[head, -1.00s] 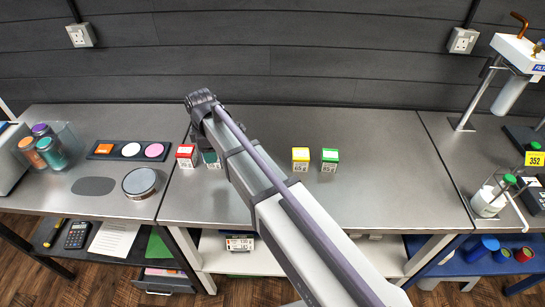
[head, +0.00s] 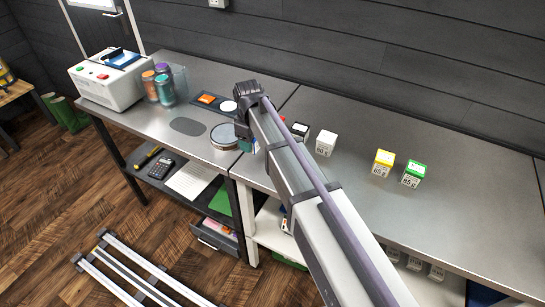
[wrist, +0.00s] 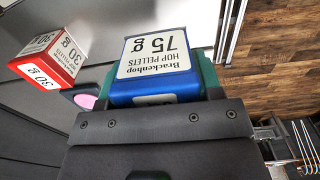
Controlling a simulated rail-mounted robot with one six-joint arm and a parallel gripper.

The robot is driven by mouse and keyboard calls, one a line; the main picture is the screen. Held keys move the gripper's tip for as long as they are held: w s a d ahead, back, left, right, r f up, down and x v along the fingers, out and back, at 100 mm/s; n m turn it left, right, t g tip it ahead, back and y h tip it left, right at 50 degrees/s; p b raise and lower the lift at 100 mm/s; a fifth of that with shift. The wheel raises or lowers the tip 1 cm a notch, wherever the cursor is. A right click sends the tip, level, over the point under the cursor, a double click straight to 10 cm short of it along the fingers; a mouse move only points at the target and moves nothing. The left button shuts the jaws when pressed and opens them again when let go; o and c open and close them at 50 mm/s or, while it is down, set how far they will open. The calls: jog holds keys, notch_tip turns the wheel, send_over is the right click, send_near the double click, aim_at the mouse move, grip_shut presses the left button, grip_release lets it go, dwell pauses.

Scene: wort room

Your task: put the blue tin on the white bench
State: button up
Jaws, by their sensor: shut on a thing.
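The blue tin (wrist: 155,68) has a white label reading "Brackenhop hop pellets 75 g". In the wrist view it sits between the green fingers of my gripper (wrist: 158,82), which is shut on it. In the head view my gripper (head: 248,146) hangs near the seam between two steel-topped benches, and a small bit of blue shows there; the arm hides most of it. The bench with white legs (head: 365,205) is right of the seam. I cannot tell from the head view how high the tin is held.
A red box (wrist: 48,58) lies close by in the wrist view. A white box (head: 326,143), a yellow box (head: 383,163) and a green box (head: 412,175) stand on the white-legged bench, with bare steel between. A round tin (head: 224,136) is on the left bench.

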aim_at(253, 160)
notch_tip(253, 160, down, 6)
jog(key=b, duration=0.4)
jog(key=shift+f, duration=0.25)
jog(key=shift+r, duration=0.25)
jog(key=shift+c, duration=0.4)
jog(key=shift+f, duration=0.15)
jog(key=o, duration=1.1)
jog(key=shift+c, duration=0.2)
notch_tip(253, 160, up, 13)
jog(key=p, duration=1.2)
jog(key=shift+f, duration=0.3)
